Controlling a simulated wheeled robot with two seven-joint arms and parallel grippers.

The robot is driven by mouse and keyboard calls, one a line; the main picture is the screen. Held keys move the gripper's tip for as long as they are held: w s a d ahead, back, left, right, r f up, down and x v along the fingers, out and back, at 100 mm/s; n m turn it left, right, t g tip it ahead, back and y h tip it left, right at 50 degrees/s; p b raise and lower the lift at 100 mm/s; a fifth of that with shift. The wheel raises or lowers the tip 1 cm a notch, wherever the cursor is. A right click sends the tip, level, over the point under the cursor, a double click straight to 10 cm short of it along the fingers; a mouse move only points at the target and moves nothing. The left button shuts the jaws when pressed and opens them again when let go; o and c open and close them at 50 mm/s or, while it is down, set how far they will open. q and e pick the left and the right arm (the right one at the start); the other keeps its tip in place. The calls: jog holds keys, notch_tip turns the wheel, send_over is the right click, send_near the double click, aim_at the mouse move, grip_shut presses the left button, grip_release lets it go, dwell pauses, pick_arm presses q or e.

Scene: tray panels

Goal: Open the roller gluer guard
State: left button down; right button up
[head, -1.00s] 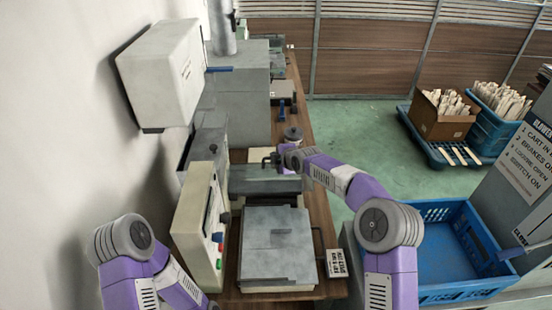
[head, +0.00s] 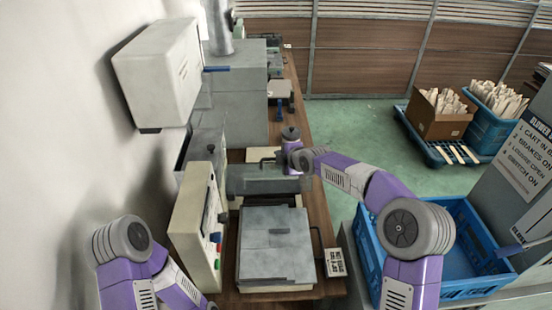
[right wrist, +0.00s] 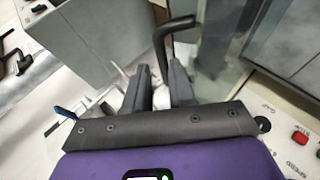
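The roller gluer guard (head: 268,183) is a see-through grey panel across the bench, behind a flat grey lid. A dark bent handle stands at its top edge; in the right wrist view the handle (right wrist: 178,28) rises just beyond my fingers, and the clear panel (right wrist: 240,40) is to its right. My right gripper (right wrist: 160,80) has its two dark fingers apart, with the handle's lower end in line with the gap. I cannot tell whether they touch. In the head view my right gripper (head: 278,157) is small beside the handle. My left gripper is out of view.
A cream control box (head: 198,225) with coloured buttons stands left of the grey lid (head: 275,245). A blue crate (head: 470,285) is at the right. A white cabinet (head: 160,75) hangs on the left wall.

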jog(key=shift+v, duration=1.05)
